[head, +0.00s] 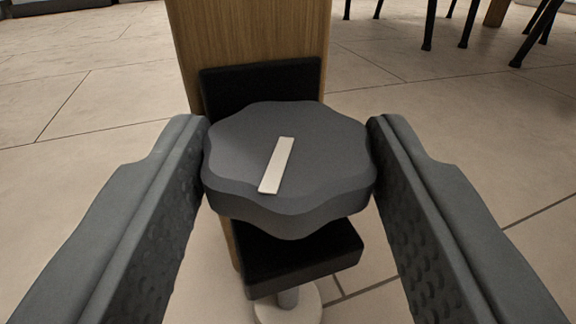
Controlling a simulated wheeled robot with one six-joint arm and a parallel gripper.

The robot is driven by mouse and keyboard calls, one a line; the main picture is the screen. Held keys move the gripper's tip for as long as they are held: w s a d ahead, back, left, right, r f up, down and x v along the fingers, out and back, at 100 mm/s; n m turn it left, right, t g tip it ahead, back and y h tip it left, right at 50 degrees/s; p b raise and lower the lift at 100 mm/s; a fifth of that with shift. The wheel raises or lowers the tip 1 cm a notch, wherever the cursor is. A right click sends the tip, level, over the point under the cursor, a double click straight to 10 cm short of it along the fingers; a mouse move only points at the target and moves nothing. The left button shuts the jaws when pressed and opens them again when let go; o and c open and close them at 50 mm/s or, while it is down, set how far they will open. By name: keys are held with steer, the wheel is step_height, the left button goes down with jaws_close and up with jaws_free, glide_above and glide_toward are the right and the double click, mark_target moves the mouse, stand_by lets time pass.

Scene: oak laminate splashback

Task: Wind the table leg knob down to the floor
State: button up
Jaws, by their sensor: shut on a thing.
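The dark grey lobed knob (325,150) sits in the middle of the head view, with a white marker strip (277,165) on its top, tilted slightly right of upright. My gripper (288,150) is shut on the knob, one finger at its left side and one at its right. Behind the knob is a black bracket (262,80) on the wooden table leg (250,30). A black block (300,258) shows below the knob. Under it a short grey stem (289,298) meets a pale round foot (308,312). The foot's underside is cut off by the frame, so its contact with the floor cannot be told.
Beige floor tiles (90,150) with dark joints surround the leg. Several thin black chair legs (430,25) stand at the back right. A dark object (60,5) is at the top left edge. The floor to both sides is clear.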

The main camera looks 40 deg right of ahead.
steer(key=shift+w+m+g+h, duration=0.1)
steer(key=shift+m+g+h, duration=0.4)
steer(key=shift+h, duration=0.1)
steer(key=o, duration=1)
steer(key=v, duration=1.7)
steer(key=shift+s, duration=0.2)
steer(key=shift+a, duration=0.2)
